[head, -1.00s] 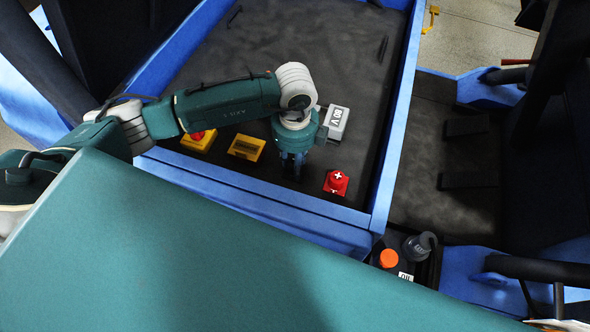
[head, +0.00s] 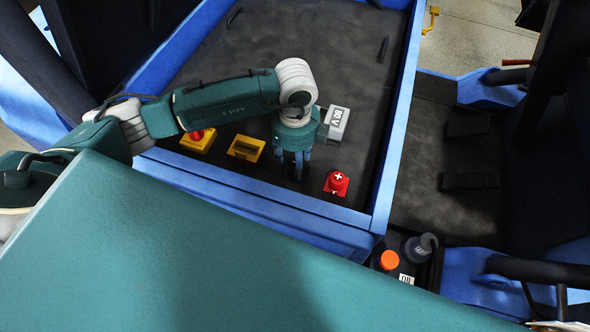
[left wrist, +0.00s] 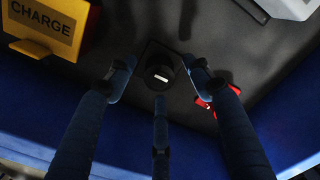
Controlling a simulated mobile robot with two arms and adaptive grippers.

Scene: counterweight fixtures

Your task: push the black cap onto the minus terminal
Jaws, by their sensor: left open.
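The black cap (left wrist: 160,76) shows in the left wrist view as a dark round piece with a white minus bar on top. It sits over a dark square base; how far down it is pressed cannot be told, and the minus terminal under it is hidden. My left gripper (left wrist: 158,92) is open, its three fingers spread around the cap with gaps visible. In the head view my left gripper (head: 293,168) points down between the yellow box and the red plus cap, and it hides the black cap. My right gripper is not in view.
A red plus cap (head: 337,183) stands close to the right of my gripper. A yellow box (head: 246,148) and another with a red button (head: 198,141) stand left. A grey-white 80 V box (head: 338,122) is behind. The blue tray wall (head: 260,198) runs in front.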

